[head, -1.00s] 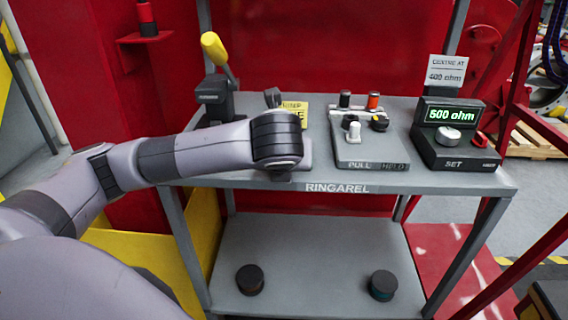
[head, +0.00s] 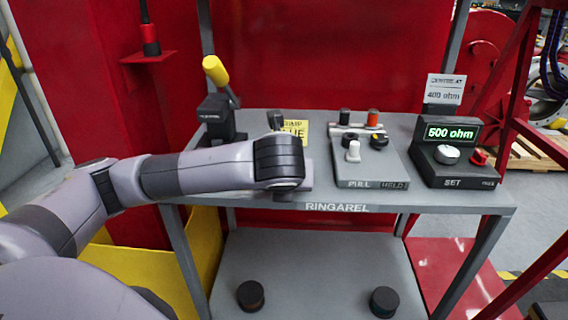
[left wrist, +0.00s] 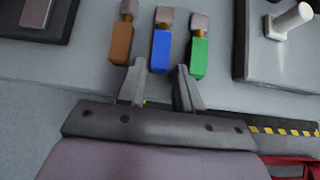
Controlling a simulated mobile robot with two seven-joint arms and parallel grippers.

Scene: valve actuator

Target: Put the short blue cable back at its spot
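In the left wrist view a blue plug-like piece (left wrist: 160,50) with a brass-coloured neck and grey end lies between an orange-brown piece (left wrist: 121,42) and a green piece (left wrist: 199,50). I cannot tell whether a cable runs from it. My left gripper (left wrist: 160,68) is open, its two fingertips apart on either side of the blue piece's near end, with gaps visible. In the head view my left wrist hides the gripper and these pieces at the bench's front left. My right gripper is not in view.
The grey bench (head: 440,197) carries a yellow-handled lever device (head: 217,110), a yellow card (head: 296,128), a "PULL/HELD" panel with knobs (head: 362,165) and a box reading 500 ohm (head: 452,150). A sign shows 400 ohm (head: 445,90). Two dark round pieces sit on the lower shelf (head: 320,275).

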